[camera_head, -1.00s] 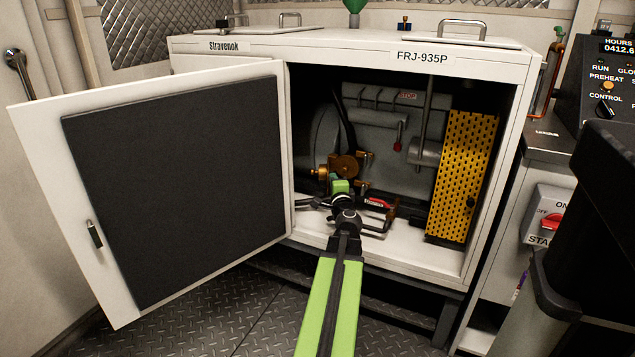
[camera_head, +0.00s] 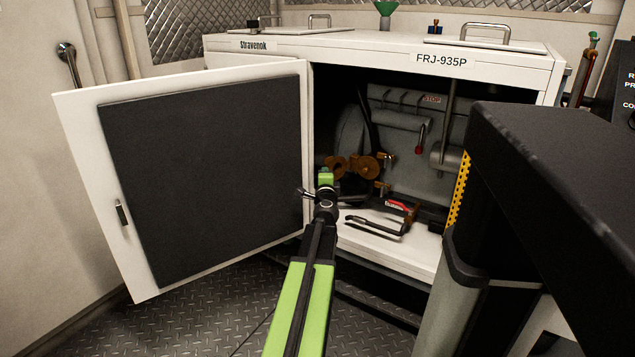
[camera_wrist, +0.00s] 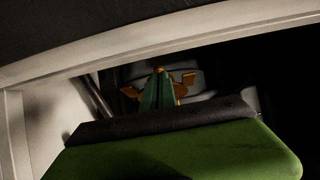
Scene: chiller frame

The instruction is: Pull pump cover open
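The white cabinet (camera_head: 385,51), marked FRJ-935P, has its door (camera_head: 80,150) swung open to the left. A yellow perforated panel (camera_head: 458,192), which looks like the pump cover, stands inside at the right. Only a thin strip of it shows; a large black shape hides the rest. My gripper (camera_head: 325,178) points into the cabinet opening, left of the panel and apart from it, in front of brassy parts (camera_head: 345,166). In the wrist view my green gripper tip (camera_wrist: 159,92) shows before orange-brown fittings (camera_wrist: 187,80). Its finger gap is unclear.
The large black shape (camera_head: 560,170) with a grey lower part (camera_head: 455,310) stands close at the right; I cannot tell what it is. Open floor (camera_head: 190,320) lies below the door.

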